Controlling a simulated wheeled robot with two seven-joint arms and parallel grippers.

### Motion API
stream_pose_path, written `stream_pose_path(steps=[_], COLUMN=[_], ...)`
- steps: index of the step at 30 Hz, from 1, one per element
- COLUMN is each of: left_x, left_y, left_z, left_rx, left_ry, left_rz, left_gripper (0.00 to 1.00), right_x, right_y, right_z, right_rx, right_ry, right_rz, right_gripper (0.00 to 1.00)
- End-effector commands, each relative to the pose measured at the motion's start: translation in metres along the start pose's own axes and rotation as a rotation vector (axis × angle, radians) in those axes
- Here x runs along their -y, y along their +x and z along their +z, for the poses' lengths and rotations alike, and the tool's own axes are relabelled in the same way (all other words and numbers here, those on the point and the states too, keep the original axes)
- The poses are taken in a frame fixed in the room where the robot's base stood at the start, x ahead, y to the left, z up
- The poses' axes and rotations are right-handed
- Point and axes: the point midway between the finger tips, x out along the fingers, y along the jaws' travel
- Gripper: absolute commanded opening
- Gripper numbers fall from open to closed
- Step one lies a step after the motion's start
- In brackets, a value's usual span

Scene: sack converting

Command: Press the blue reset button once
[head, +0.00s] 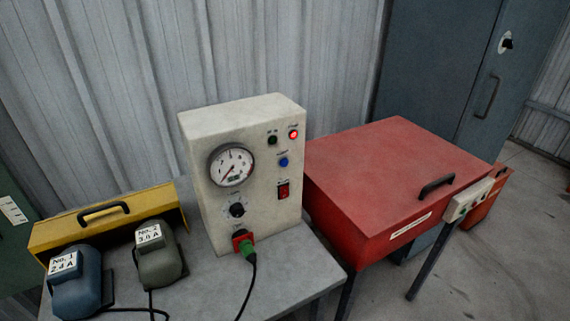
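The blue reset button (284,162) is a small round button on the front of a cream control box (210,215). It sits right of the round gauge (232,165), below a dark green button (272,140) and a lit red lamp (294,134). A black knob (237,210) and a green and red plug (244,242) are on the lower left of the same face. Nothing covers the blue button. Neither of my grippers is in the head view.
The box stands on a grey table (200,285). Left are a yellow cover (90,228) and two motor-like units, blue (76,295) and grey-green (160,265). Right is a red lidded box (400,170) with a handle. A dark cable (249,290) hangs in front.

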Motion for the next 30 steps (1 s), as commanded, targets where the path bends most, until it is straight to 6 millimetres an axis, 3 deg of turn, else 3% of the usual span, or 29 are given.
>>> stream_pose_path(steps=[1, 5, 30], left_x=[0.0000, 0.0000, 0.0002], left_y=[0.0000, 0.0000, 0.0000], left_z=[0.0002, 0.0003, 0.0001], left_rx=[0.000, 0.000, 0.000], left_ry=[0.000, 0.000, 0.001], left_rz=[0.000, 0.000, 0.000], left_gripper=[0.27, 0.00, 0.00], right_x=[0.0001, 0.0001, 0.0002], right_y=[0.0000, 0.0000, 0.0000], right_z=[-0.0001, -0.0002, 0.0000], right_rx=[0.000, 0.000, 0.000], right_ry=[0.000, 0.000, 0.000], right_rz=[0.000, 0.000, 0.000], right_gripper=[0.80, 0.80, 0.80])
